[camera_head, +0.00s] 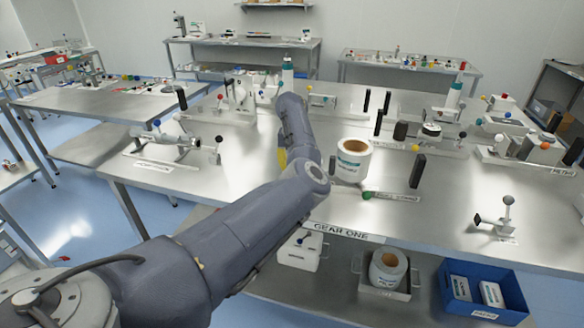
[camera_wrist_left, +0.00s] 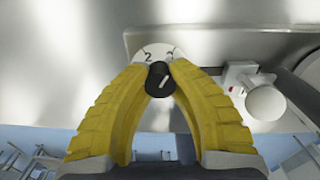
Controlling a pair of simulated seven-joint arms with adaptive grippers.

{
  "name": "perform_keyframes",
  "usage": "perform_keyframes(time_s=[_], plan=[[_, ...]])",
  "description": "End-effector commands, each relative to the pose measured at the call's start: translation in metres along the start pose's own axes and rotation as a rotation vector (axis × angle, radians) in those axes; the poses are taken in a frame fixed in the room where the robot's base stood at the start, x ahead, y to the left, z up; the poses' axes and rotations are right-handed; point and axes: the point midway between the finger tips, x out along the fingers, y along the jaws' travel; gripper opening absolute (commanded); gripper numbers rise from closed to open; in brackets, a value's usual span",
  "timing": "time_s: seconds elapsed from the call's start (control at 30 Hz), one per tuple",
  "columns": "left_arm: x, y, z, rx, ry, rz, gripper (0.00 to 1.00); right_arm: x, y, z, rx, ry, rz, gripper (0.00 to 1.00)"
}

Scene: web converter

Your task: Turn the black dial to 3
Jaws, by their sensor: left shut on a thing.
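The black dial (camera_wrist_left: 159,82) is in the middle of the left wrist view, in front of a white scale plate (camera_wrist_left: 157,51). A 2 is readable left of its centre; the mark to the right is partly covered by a finger and I cannot read it surely. The dial's white line leans slightly right of straight up. My left gripper (camera_wrist_left: 161,71) has its yellow fingers closed on both sides of the dial. In the head view a strip of yellow finger (camera_head: 282,158) shows beside my left arm, which hides the dial. My right gripper is not in view.
A white round knob (camera_wrist_left: 266,102) and a small white block with a red mark (camera_wrist_left: 237,79) sit close right of my fingers. A white roll (camera_head: 351,162) stands on the metal table (camera_head: 340,215) right of my arm. A blue bin (camera_head: 483,307) is below.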

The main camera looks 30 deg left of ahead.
Motion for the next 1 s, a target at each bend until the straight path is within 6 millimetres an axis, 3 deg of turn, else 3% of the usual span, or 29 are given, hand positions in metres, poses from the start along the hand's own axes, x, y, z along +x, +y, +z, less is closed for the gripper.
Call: perform_keyframes(time_s=[0.33, 0.37, 0.63, 1.0], plan=[[-0.0008, 0.0011, 0.0004, 0.001, -0.001, 0.002, 0.00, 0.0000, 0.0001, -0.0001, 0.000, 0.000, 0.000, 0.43], [-0.0008, 0.0012, 0.0004, 0.001, -0.001, 0.002, 0.21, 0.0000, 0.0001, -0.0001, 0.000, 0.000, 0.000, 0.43], [-0.0004, 0.0008, 0.0002, 0.001, -0.001, 0.001, 0.52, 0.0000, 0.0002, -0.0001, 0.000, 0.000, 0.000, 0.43], [-0.0069, 0.0004, 0.0005, 0.001, -0.002, 0.001, 0.52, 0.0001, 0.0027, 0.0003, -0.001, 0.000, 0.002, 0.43]])
